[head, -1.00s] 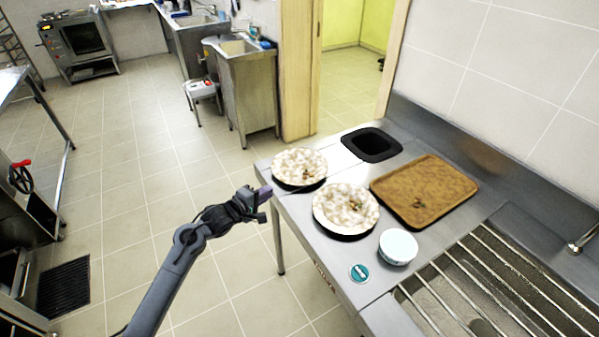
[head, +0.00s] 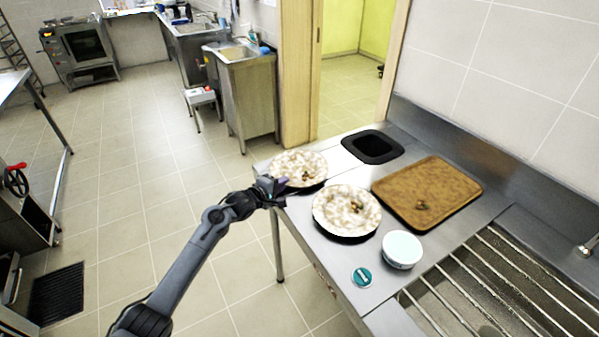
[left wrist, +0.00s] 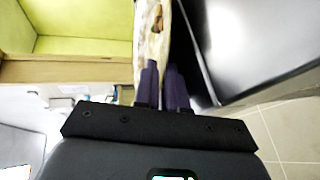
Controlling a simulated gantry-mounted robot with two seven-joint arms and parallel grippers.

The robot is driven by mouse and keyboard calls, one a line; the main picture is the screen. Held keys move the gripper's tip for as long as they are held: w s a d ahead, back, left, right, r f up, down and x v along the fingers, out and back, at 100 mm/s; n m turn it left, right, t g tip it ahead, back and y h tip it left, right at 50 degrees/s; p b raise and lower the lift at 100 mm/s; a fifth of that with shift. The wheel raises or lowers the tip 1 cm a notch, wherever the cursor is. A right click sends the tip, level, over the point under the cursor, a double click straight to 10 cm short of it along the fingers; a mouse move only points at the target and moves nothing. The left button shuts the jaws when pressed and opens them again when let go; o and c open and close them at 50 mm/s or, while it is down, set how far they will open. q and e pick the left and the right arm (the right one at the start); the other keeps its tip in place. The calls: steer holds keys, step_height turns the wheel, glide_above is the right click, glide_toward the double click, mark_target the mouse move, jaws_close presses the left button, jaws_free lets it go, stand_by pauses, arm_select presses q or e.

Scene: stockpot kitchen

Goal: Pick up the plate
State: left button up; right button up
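A second, similar plate (head: 347,208) lies nearer, untouched. My right gripper is not in view.
A white tub (head: 402,249) and a teal round item (head: 361,277) are at the front. A metal rack (head: 490,285) fills the right. Open floor lies left.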

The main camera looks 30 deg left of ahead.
arm_select(q)
steer(key=shift+f, duration=0.1)
jaws_close()
steer(key=shift+r, duration=0.2)
steer(key=shift+r+p, duration=0.35)
steer(key=shift+r, duration=0.2)
step_height(320, 180, up, 3)
steer(key=shift+d+r+p, duration=0.15)
steer(key=shift+r+p, duration=0.05)
steer(key=shift+p, duration=0.45)
steer(key=w+d+r+p, duration=0.2)
steer(key=d+r, duration=0.4)
steer(key=d, duration=0.5)
steer(key=shift+w+r, duration=0.15)
steer(key=shift+w, duration=0.1)
